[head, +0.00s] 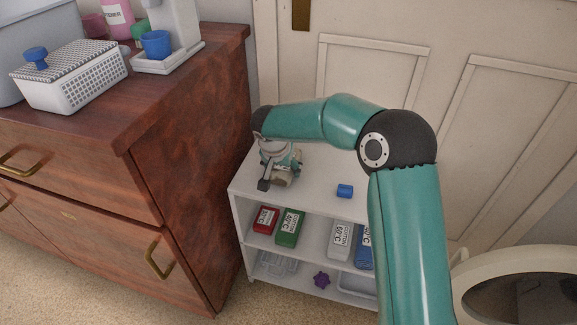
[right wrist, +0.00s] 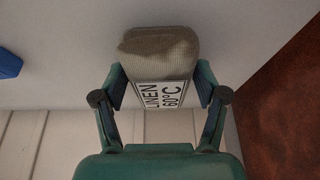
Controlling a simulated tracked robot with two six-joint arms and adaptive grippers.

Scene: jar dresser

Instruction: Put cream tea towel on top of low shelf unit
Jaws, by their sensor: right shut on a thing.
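The cream tea towel (right wrist: 158,46) is a small beige folded bundle with a white label reading LINEN 60°C. My right gripper (right wrist: 161,84) is shut on it, one finger on each side of the label. In the head view the right gripper (head: 278,168) is over the left part of the top of the low white shelf unit (head: 318,187). The towel shows there only in part, beneath the fingers, at or just above the top surface; I cannot tell if it touches. My left gripper is not in view.
A small blue object (head: 345,190) lies on the shelf top, right of the gripper. Labelled bundles, red (head: 265,219), green (head: 290,227) and others, fill the shelf below. A wooden dresser (head: 190,150) stands close on the left, a door (head: 480,130) behind.

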